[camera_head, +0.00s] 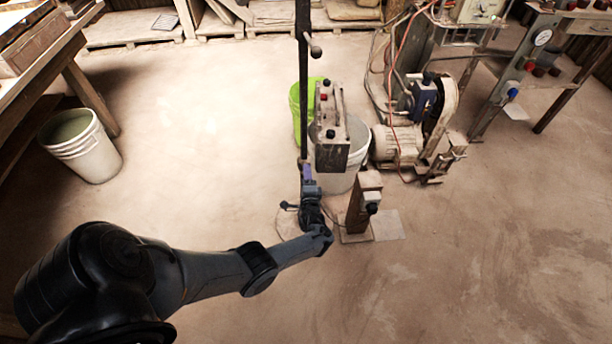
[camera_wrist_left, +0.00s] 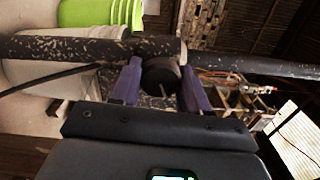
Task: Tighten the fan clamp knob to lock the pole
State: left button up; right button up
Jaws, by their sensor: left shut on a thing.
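A dark, scuffed pole (camera_head: 303,95) runs up the middle of the head view. It crosses the left wrist view (camera_wrist_left: 65,48) sideways. A round dark clamp knob (camera_wrist_left: 160,76) sits at the pole's collar in the wrist view. My left gripper (camera_head: 307,172) reaches the pole low down. In the wrist view the purple fingers (camera_wrist_left: 158,84) lie one on each side of the knob, shut on it. In the head view the gripper and pole hide the knob. A small light handle (camera_head: 315,49) sticks out higher on the pole. The fan head is not in view. My right gripper is not in view.
Close behind the pole stand a green bucket (camera_head: 297,112), a white bucket (camera_head: 338,181) and a control box (camera_head: 331,135). A short post with a foot pad (camera_head: 359,208) stands right of my gripper. A motor (camera_head: 396,143) is further right.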

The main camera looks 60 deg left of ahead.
pick_arm(q)
jog(key=m, duration=0.4)
jog(key=shift+f, duration=0.15)
jog(key=shift+s+f+m, duration=0.1)
jog(key=shift+m, duration=0.2)
dwell(0.3)
jog(key=o, duration=0.8)
jog(key=shift+o, duration=1.2)
